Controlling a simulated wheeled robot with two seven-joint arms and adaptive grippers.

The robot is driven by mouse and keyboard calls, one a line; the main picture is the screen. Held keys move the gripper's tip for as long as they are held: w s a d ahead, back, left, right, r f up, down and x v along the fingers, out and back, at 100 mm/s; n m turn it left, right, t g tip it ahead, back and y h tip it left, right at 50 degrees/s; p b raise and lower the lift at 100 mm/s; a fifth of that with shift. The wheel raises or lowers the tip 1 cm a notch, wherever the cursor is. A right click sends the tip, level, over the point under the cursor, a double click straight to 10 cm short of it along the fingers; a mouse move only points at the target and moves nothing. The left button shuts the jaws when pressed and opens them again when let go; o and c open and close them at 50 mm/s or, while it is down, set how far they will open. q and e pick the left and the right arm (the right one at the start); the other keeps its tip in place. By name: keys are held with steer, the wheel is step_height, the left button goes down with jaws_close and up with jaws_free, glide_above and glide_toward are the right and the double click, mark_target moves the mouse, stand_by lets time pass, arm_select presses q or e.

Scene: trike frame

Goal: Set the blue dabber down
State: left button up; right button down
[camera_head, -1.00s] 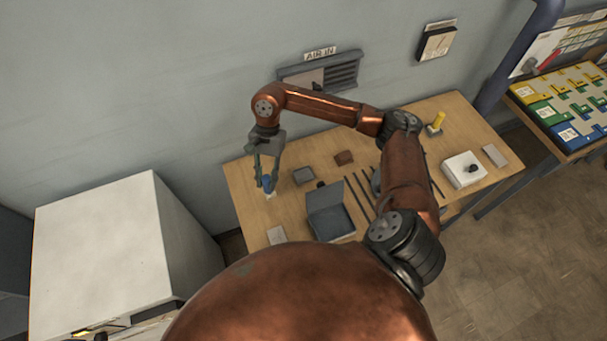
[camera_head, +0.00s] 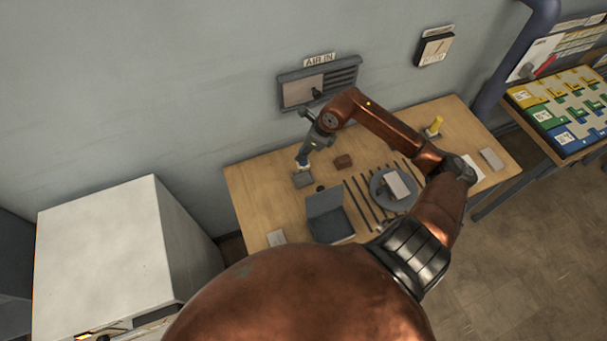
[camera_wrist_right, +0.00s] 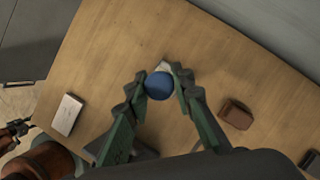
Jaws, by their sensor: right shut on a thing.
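The blue dabber (camera_wrist_right: 159,86) is held between the two fingers of my right gripper (camera_wrist_right: 160,82), its round blue end facing the right wrist camera. A small pale part shows just beyond the blue end. In the head view my right gripper (camera_head: 303,161) is over the back left of the wooden table (camera_head: 255,195), by a small grey block (camera_head: 303,180). The dabber is small there, and I cannot tell whether its lower end touches anything. My left gripper cannot be made out.
A brown block (camera_head: 343,162) lies right of the gripper. An open grey box (camera_head: 328,222) stands in front, and dark rods (camera_head: 360,203) and a round grey plate (camera_head: 378,186) lie to its right. A white card (camera_head: 276,238) lies at front left.

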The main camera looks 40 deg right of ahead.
mark_target(303, 166)
steer(key=shift+f+p, duration=0.3)
steer(key=shift+f, duration=4.3)
steer(key=c, duration=1.7)
jaws_free()
steer(key=shift+r, duration=0.15)
steer(key=b+v, duration=0.1)
steer(key=v, duration=1.1)
